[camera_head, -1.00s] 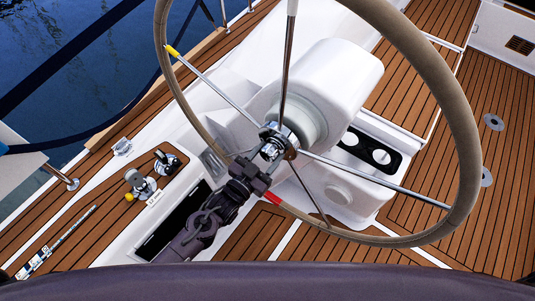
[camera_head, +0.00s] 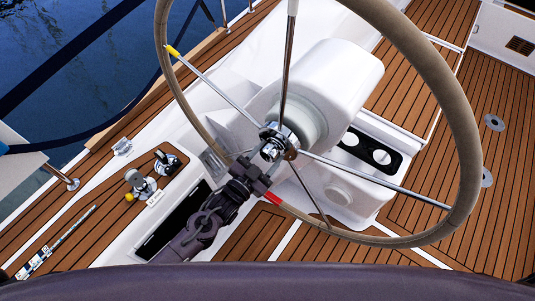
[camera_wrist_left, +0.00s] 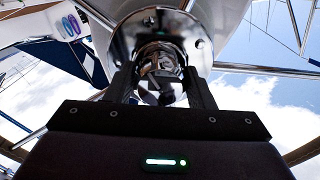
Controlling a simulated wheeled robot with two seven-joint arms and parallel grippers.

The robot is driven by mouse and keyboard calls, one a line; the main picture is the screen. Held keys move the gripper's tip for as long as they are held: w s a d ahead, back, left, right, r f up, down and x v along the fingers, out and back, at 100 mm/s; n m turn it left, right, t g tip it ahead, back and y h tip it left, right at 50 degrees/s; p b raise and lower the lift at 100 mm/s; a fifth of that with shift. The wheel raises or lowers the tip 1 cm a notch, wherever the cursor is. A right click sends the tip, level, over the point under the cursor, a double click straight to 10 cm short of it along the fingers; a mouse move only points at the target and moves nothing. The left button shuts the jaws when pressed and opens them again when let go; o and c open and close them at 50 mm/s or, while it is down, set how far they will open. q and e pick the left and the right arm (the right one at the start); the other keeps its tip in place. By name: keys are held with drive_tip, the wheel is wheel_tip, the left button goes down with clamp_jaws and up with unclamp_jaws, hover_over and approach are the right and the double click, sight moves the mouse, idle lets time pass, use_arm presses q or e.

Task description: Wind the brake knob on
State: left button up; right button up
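The steering wheel's chrome hub (camera_head: 283,139) is in the middle of the head view, with the small brake knob (camera_head: 269,151) at its centre. My left gripper (camera_head: 262,172) is just below and in front of the knob, pointing up at it. In the left wrist view the knob (camera_wrist_left: 161,63) shows between and just beyond the two fingers of my left gripper (camera_wrist_left: 162,85). The fingers stand apart, one on each side, and I see no clear contact. The knob's lower part is dark and partly hidden. My right gripper is not in view.
The large wheel rim (camera_head: 455,110) and its metal spokes (camera_head: 380,182) surround my left gripper. The white pedestal (camera_head: 335,85) stands behind the hub. Winches (camera_head: 140,185) sit on the left side deck. Open teak floor (camera_head: 480,180) lies right.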

use_arm(q)
drive_tip(key=o, duration=0.4)
drive_tip(key=shift+c, duration=0.2)
drive_tip(key=b+v, duration=0.1)
drive_tip(key=v, duration=0.7)
drive_tip(key=shift+w, duration=0.1)
drive_tip(key=s+a+f+n+g+y, duration=0.25)
drive_tip(key=a+f, duration=0.25)
drive_tip(key=f, duration=0.4)
drive_tip(key=s+a+f+n+g+y, duration=0.1)
drive_tip(key=s+a+f+y, duration=0.2)
drive_tip(key=f, duration=0.6)
drive_tip(key=s+a+f+n+g+y, duration=0.25)
drive_tip(key=a+f, duration=0.35)
drive_tip(key=f, duration=0.4)
drive_tip(key=s+a+f+n+g+y, duration=0.1)
drive_tip(key=s+a+f+g, duration=0.1)
drive_tip(key=s+f, duration=0.4)
drive_tip(key=s+a+f+n+g+y, duration=0.1)
drive_tip(key=s+f+g, duration=0.4)
drive_tip(key=s, duration=1.2)
wheel_tip(320, 180, down, 2)
drive_tip(key=shift+a+f+n+g+y, duration=0.1)
drive_tip(key=shift+a+n+g+y, duration=0.25)
drive_tip(key=shift+a, duration=0.2)
